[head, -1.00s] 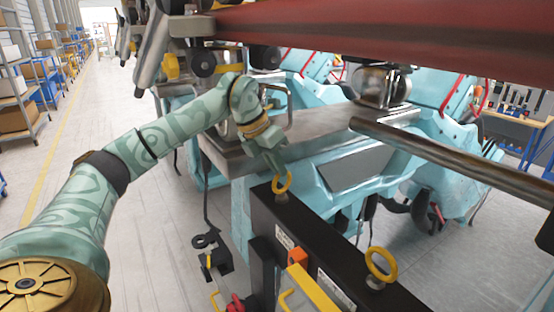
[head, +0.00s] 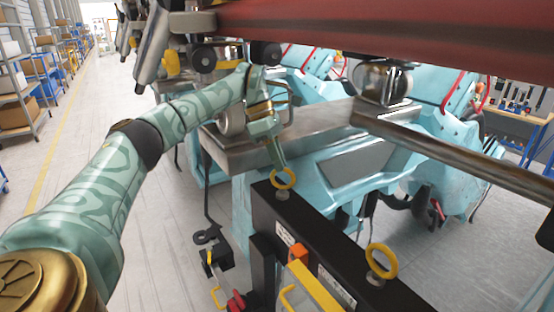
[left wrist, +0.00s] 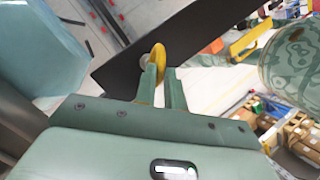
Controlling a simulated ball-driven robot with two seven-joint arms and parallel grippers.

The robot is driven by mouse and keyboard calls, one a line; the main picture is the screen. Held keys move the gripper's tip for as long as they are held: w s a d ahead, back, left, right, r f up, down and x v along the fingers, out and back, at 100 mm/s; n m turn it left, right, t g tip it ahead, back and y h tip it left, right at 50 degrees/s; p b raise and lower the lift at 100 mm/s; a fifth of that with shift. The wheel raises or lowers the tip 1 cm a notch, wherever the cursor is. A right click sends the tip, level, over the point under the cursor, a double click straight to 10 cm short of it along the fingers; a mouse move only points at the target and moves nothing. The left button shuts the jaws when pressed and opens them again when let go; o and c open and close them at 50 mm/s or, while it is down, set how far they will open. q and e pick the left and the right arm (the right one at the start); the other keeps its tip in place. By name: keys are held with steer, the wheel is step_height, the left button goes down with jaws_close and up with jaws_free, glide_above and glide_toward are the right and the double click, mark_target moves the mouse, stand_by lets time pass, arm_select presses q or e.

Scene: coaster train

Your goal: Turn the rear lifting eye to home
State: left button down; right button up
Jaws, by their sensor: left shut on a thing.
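Two yellow ring-shaped lifting eyes stand upright on top of a black box-like unit (head: 318,246). The far lifting eye (head: 284,179), which I take as the rear one, is at the unit's far end. The near lifting eye (head: 381,261) is at the end closer to me. My left gripper (head: 281,164) reaches down from above and is shut on the far eye's upper rim. In the left wrist view the far eye (left wrist: 158,56) shows edge-on at the fingertips (left wrist: 160,78), its lower part partly hidden by a finger. My right gripper is not in view.
A red beam (head: 390,35) crosses above, and a dark metal bar (head: 455,158) juts in from the right. Light-blue machinery (head: 345,170) with a metal plate stands close behind the unit. Yellow handles (head: 312,290) are on its near side. Floor at left is open.

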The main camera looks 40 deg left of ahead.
arm_select(q)
steer(key=m, duration=0.1)
steer(key=m+g, duration=0.1)
steer(key=m, duration=0.1)
steer(key=m+g, duration=0.1)
steer(key=m, duration=0.1)
steer(key=shift+w+d, duration=0.1)
steer(key=shift+w, duration=0.25)
steer(key=shift+w+d+f+m+g+y, duration=0.1)
steer(key=shift+m+g+y, duration=0.3)
steer(key=shift+m, duration=0.65)
steer(key=shift+w+m+g+y, duration=0.1)
steer(key=shift+m+g+y, duration=0.25)
steer(key=shift+m, duration=0.7)
steer(key=c, duration=1.5)
jaws_free()
